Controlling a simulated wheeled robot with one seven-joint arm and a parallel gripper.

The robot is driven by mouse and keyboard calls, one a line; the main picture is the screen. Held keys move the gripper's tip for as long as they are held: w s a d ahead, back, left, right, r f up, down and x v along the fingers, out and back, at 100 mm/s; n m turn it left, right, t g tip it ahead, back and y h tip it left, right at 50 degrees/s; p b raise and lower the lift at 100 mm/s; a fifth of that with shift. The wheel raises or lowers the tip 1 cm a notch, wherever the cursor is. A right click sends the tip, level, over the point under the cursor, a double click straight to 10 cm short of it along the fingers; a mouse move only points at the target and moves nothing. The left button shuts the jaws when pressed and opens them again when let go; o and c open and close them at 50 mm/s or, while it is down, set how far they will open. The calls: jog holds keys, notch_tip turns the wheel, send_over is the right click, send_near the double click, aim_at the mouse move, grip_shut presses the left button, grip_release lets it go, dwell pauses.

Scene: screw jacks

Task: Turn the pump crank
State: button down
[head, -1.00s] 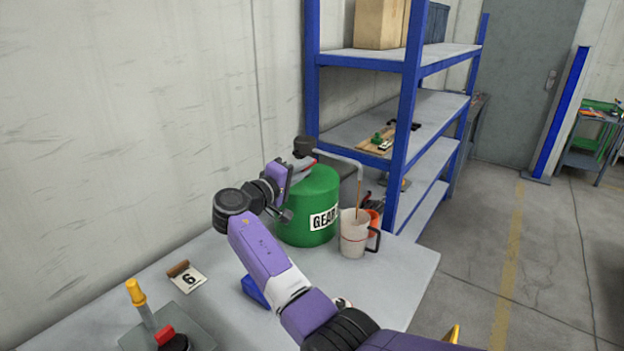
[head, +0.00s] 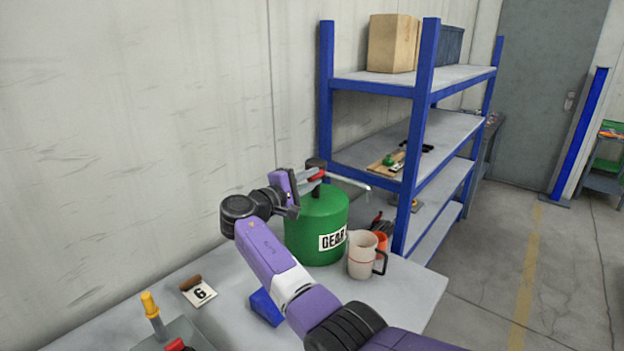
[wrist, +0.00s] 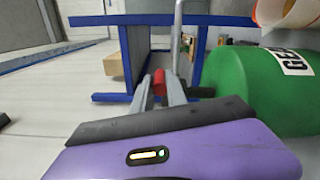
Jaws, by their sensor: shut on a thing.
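A green drum (head: 312,235) with a "GEAR" label stands on the bench; it also shows in the wrist view (wrist: 265,90). The hand pump (head: 317,164) sits on its top, with a grey spout (head: 350,182) reaching right over the jug. The crank's red handle (head: 318,174) is beside the pump head. My gripper (head: 306,178) is shut on this handle; in the wrist view the red handle (wrist: 159,82) lies between the two grey fingers (wrist: 161,90). The crank's arm is mostly hidden. A white jug (head: 362,262) with a red line stands under the spout end.
The bench (head: 400,305) carries a tag marked 6 (head: 200,292), a blue block (head: 265,307) and a yellow-handled tool (head: 152,306) at front left. An orange container (head: 381,240) is behind the jug. Blue shelving (head: 411,170) stands behind right; the wall is close on the left.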

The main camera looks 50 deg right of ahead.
jog(key=shift+a, duration=0.1)
jog(key=c, duration=1.3)
grip_release()
jog(key=shift+s+a+b, duration=0.1)
jog(key=shift+a+b, duration=0.85)
jog(key=shift+a, duration=2.9)
